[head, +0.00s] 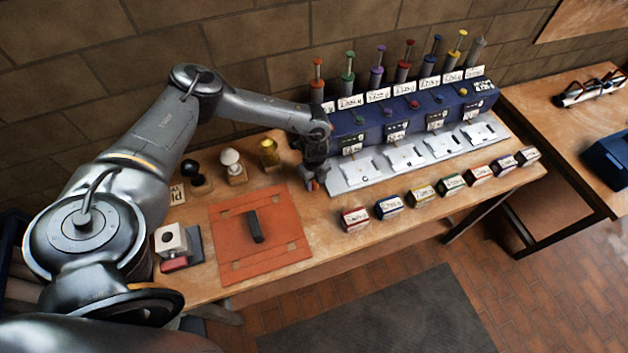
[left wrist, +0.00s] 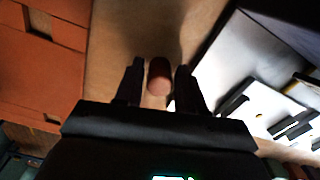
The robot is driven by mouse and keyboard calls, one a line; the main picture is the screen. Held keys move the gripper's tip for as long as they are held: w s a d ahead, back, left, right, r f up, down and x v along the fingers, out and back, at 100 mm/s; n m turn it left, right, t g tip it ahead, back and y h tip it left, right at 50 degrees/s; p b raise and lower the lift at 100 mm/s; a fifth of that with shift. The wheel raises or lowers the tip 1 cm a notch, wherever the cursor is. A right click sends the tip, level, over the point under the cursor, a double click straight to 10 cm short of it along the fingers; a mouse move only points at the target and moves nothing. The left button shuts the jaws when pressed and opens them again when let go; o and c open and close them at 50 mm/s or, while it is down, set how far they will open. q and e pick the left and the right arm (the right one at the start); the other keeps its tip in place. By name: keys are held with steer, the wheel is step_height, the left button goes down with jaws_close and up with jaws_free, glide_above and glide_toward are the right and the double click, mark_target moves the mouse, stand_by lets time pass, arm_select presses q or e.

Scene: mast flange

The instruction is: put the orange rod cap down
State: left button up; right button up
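My left gripper (head: 313,183) is low over the wooden table, between the orange mat and the white plates of the blue rack. The orange rod cap (left wrist: 159,76) is between its two fingertips in the left wrist view. The fingers (left wrist: 160,78) stand close on both sides of the cap and look shut on it. In the head view the cap is a small orange spot mostly hidden by the fingers. Whether its lower end touches the table cannot be told. My right gripper is not in view.
The orange mat (head: 284,211) bears a dark block (head: 254,226). The blue rack (head: 352,124) holds several coloured plungers. Several small labelled boxes, one red (head: 354,219), line the front edge. A brass piece (head: 269,152) and a white knob (head: 231,163) stand behind the mat.

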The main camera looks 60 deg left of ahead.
arm_select(q)
steer(key=shift+r, duration=0.15)
step_height(320, 180, up, 11)
steer(key=w+d+f+m+t+h+p, duration=0.1)
steer(key=d+f+m+t+h, duration=0.1)
steer(key=d, duration=1.1)
steer(key=w+d+f+m+t+h, duration=0.1)
steer(key=d+f, duration=0.1)
steer(key=d, duration=1.1)
steer(key=s+d+r+n+t+h, duration=0.1)
steer(key=d+r+n+t, duration=0.15)
steer(key=d, duration=0.45)
steer(key=s+d+r+n+t+h, duration=0.1)
steer(key=s+d+r+n+t, duration=0.15)
steer(key=d, duration=0.55)
steer(key=s+a+n+g+y, duration=0.4)
steer(key=s+a+n, duration=0.9)
steer(key=a, duration=0.4)
steer(key=shift+s+a+f+n+y, duration=0.2)
steer(key=shift+s+f+n+y, duration=0.1)
steer(key=shift+s+f+y, duration=0.15)
